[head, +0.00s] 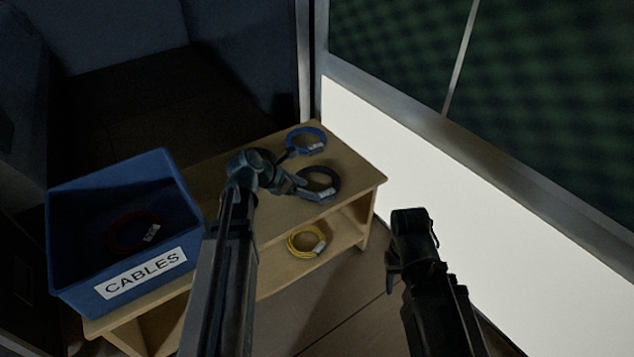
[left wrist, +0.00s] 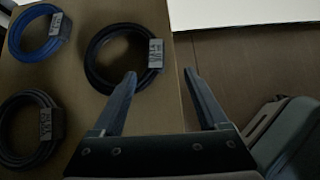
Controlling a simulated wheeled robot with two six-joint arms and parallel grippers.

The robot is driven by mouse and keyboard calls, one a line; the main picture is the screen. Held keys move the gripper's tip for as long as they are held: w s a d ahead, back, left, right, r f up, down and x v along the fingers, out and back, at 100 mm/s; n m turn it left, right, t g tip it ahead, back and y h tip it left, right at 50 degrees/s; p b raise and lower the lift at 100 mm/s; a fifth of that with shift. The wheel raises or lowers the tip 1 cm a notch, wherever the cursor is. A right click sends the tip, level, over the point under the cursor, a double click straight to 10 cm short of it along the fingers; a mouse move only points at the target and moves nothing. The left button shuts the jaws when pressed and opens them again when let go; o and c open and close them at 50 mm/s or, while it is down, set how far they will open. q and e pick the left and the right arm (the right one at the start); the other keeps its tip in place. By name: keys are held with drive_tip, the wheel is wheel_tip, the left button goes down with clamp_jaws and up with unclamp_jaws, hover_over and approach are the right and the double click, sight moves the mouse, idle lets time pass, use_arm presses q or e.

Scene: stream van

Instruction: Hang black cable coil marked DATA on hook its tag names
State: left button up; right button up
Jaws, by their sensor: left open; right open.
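A black cable coil (head: 333,181) with a pale tag lies on the wooden bench top near its right end. My right gripper (head: 412,238) is open and empty, right of the bench. No hook is visible.
A blue coil (head: 292,134) lies at the bench's back. A yellow coil (head: 291,245) lies on the lower shelf. A blue CABLES crate (head: 75,284) holding a red coil (head: 120,234) stands on the left. A bright white wall panel (head: 480,215) rises on the right.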

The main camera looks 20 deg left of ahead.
use_arm(q)
drive_tip(key=s+d+f+m+g+y+p, duration=0.15)
drive_tip(key=s+d+m+g+y, duration=0.25)
drive_tip(key=s+d+m, duration=0.85)
drive_tip(key=s+d+f+m+g+y, duration=0.25)
drive_tip(key=s+d+m, duration=0.3)
drive_tip(key=m, duration=1.45)
wheel_tip(320, 180, up, 36)
drive_tip(key=p, duration=3.6)
drive_tip(key=shift+s+a+n, duration=0.15)
drive_tip(key=shift+a+n, duration=0.15)
drive_tip(key=shift+n, duration=0.05)
use_arm(e)
wheel_tip(320, 180, up, 38)
drive_tip(key=shift+r, duration=0.25)
